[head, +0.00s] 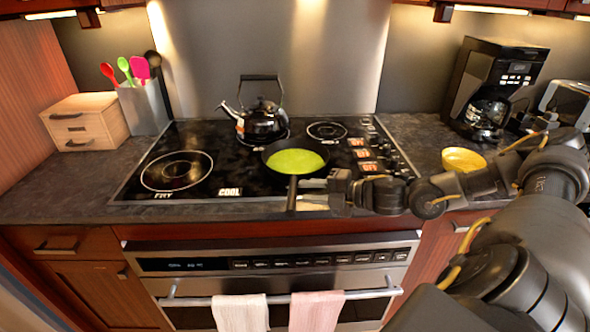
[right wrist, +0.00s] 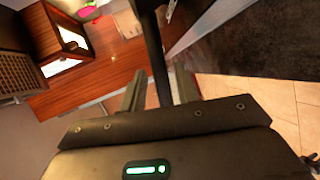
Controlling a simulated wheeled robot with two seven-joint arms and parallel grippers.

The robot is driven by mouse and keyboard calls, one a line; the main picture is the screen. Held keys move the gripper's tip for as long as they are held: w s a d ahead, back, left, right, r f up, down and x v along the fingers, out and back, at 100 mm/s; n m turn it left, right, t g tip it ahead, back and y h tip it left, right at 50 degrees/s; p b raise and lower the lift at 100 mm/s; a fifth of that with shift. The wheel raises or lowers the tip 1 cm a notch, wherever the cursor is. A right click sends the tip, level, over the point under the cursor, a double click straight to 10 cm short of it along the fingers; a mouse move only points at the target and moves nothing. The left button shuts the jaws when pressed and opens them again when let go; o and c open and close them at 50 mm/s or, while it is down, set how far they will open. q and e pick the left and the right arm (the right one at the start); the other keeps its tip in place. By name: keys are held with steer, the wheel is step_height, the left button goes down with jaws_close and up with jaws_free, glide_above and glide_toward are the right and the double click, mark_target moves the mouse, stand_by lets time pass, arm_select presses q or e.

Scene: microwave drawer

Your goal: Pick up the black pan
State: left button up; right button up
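The black pan (head: 269,163) is at the front right of the cooktop, with something bright green inside. Its handle (head: 293,188) points toward the front edge. I cannot tell whether the pan touches the cooktop. My right gripper (head: 306,203) is at the handle, reaching in from the right. In the right wrist view, the dark handle (right wrist: 153,45) runs between the two fingers of my right gripper (right wrist: 160,88), which are close in on both sides of it. It looks shut on the handle. My left gripper is not in view.
A kettle (head: 264,121) stands on a back burner close behind the pan. The front left burner (head: 176,171) is empty. A yellow bowl (head: 462,160) and a coffee maker (head: 492,85) are on the right counter. Two towels (head: 316,312) hang on the oven handle.

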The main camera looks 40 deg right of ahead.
mark_target(293, 185)
steer(key=shift+w+a+r+p, duration=0.2)
steer(key=shift+w+p, duration=0.1)
steer(key=shift+w, duration=0.1)
steer(key=p+x, duration=0.1)
steer(key=x, duration=0.2)
steer(key=shift+w+a+f, duration=0.1)
steer(key=shift+w+f, duration=0.05)
steer(key=shift+w, duration=0.2)
steer(key=shift+w+a+f+p, duration=0.15)
steer(key=shift+w+a+p, duration=0.05)
steer(key=shift+w+p, duration=0.1)
steer(key=shift+s, duration=0.1)
jaws_close()
